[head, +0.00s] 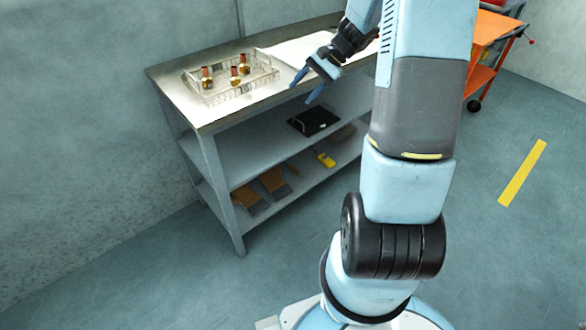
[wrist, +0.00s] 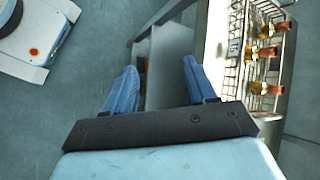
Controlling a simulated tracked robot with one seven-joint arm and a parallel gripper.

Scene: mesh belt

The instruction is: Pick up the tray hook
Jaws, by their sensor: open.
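I cannot make out a tray hook for certain in either view. The tray also shows at the right of the wrist view (wrist: 238,45). My gripper (head: 306,88) is at the bench's front edge, to the right of the tray, its blue fingers pointing down and left. In the wrist view the two fingers (wrist: 160,68) are spread apart with nothing between them.
The metal bench (head: 213,128) has two shelves below. A black flat item (head: 314,121) lies on the middle shelf; a yellow item (head: 326,160) and brown pieces (head: 274,181) lie on the lower one. A white sheet (head: 290,50) covers part of the top. An orange cart (head: 484,55) stands behind right.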

